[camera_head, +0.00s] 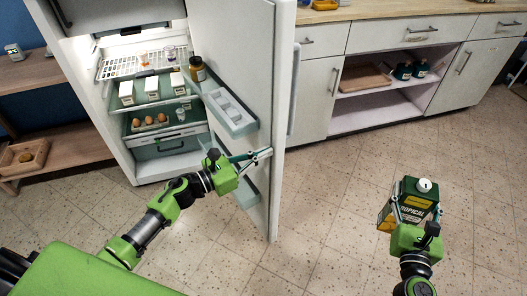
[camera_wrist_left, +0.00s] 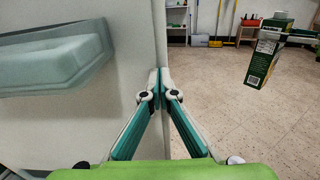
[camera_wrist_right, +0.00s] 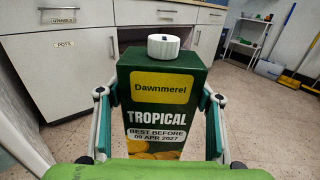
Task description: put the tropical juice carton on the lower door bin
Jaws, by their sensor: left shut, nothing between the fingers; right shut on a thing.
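The green tropical juice carton (camera_head: 410,200) with a white cap is held in the air at the right of the head view. My right gripper (camera_head: 415,208) is shut on it; the right wrist view shows the carton (camera_wrist_right: 160,100) upright between the fingers, its front label facing the camera. The lower door bin (camera_head: 248,192) is low on the open fridge door (camera_head: 262,60), partly hidden by my left arm. My left gripper (camera_head: 268,153) is shut and empty, its fingertips at the door's free edge. The left wrist view shows a pale door bin (camera_wrist_left: 60,60) left of the fingers (camera_wrist_left: 160,85).
The upper door bin (camera_head: 230,112) holds a dark jar (camera_head: 197,70) and a pale tray. Fridge shelves hold white cartons (camera_head: 152,88), glasses and eggs (camera_head: 148,122). A counter with an open cabinet (camera_head: 375,110) stands behind. The floor between door and carton is clear.

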